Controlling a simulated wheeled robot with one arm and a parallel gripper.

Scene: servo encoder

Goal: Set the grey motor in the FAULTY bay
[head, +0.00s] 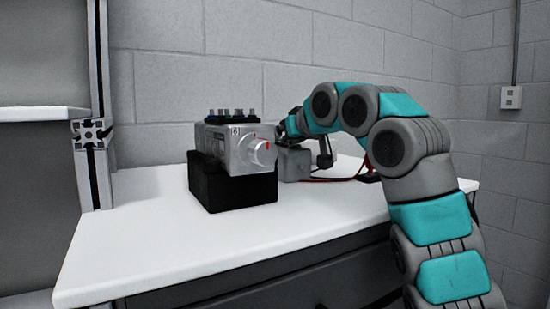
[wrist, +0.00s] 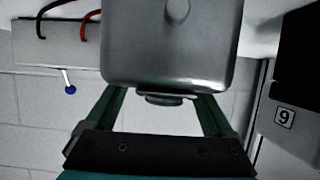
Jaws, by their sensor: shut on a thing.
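The grey motor (wrist: 170,45) is a smooth metal block with rounded edges, filling the top middle of the wrist view. My gripper (wrist: 160,100) is shut on it, with a green finger on each side. In the head view a grey block (head: 293,164), seemingly this motor, shows below my gripper (head: 290,127), partly hidden by the device in front. I cannot tell whether it touches the white bench top. No FAULTY label can be read, and I cannot make out that bay.
A metal device (head: 240,146) with a dial and red marks sits on a black block (head: 230,186), close left of my gripper. Red and black cables (head: 335,179) lie behind, at right. The front of the white bench (head: 170,245) is clear. A metal post (head: 96,130) stands left.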

